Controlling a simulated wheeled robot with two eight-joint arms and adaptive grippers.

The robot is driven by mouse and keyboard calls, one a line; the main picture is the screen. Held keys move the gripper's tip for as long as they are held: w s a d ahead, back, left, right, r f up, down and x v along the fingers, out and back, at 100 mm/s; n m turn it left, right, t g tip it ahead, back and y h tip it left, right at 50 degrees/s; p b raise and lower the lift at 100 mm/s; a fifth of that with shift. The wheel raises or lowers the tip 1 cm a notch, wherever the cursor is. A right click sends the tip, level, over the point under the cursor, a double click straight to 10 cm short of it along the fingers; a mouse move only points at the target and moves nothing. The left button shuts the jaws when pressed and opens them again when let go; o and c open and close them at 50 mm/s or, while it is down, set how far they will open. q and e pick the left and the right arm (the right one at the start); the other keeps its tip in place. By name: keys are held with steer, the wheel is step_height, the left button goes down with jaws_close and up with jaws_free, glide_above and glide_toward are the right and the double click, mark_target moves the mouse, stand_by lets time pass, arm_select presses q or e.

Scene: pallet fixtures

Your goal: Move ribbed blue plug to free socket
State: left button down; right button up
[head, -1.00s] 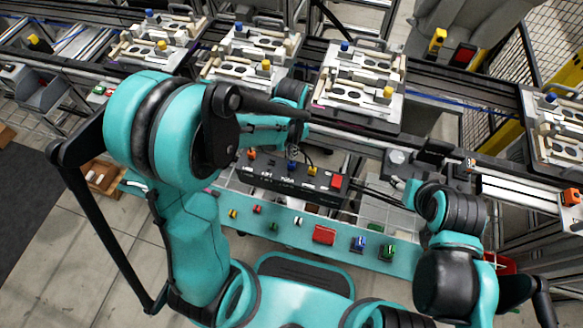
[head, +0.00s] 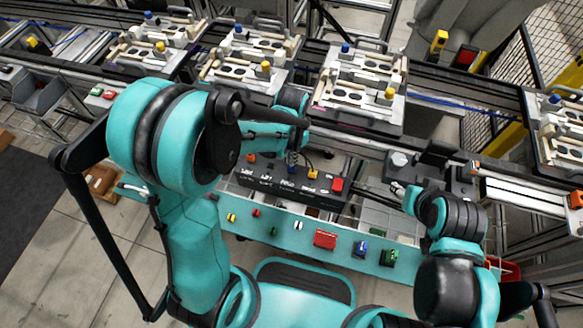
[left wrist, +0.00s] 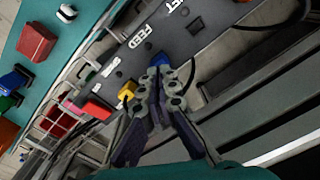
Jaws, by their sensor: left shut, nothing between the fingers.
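The black socket box (head: 270,184) stands behind the teal front panel, with a row of plugs along its top. The blue plug (left wrist: 159,58) stands in the box, between the yellow plug and a dark, empty-looking socket (left wrist: 194,25). Its ribs are too small to make out. My left gripper (left wrist: 164,76) is shut with nothing held, its fingertips right at the blue plug and partly covering it. In the head view the left gripper (head: 292,156) is above the box. My right gripper (head: 397,188) is right of the box; its fingers are too small to read.
An orange plug (head: 251,158) is at the box's left end. Dark cables loop near the fingers. Fixture pallets (head: 360,85) stand on the conveyor behind.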

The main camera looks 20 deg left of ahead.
arm_select(q)
steer(key=shift+f+b, duration=0.8)
steer(key=shift+f, duration=0.2)
stand_by(0.9)
steer(key=shift+r, duration=0.2)
stand_by(0.6)
step_height(320, 180, up, 7)
steer(key=p, duration=0.5)
steer(key=shift+p, duration=0.3)
steer(key=shift+f, duration=0.1)
steer(key=s+a+r+n+t, duration=0.2)
steer(key=s+r+n+t, duration=0.1)
steer(key=s+r, duration=0.2)
steer(key=s+a+r+n+t, duration=0.2)
steer(key=s+r+n+t, duration=0.1)
steer(key=r, duration=0.5)
steer(key=shift+s+a+r+t, duration=0.2)
steer(key=shift+s+a+t, duration=0.3)
steer(key=shift+s, duration=0.65)
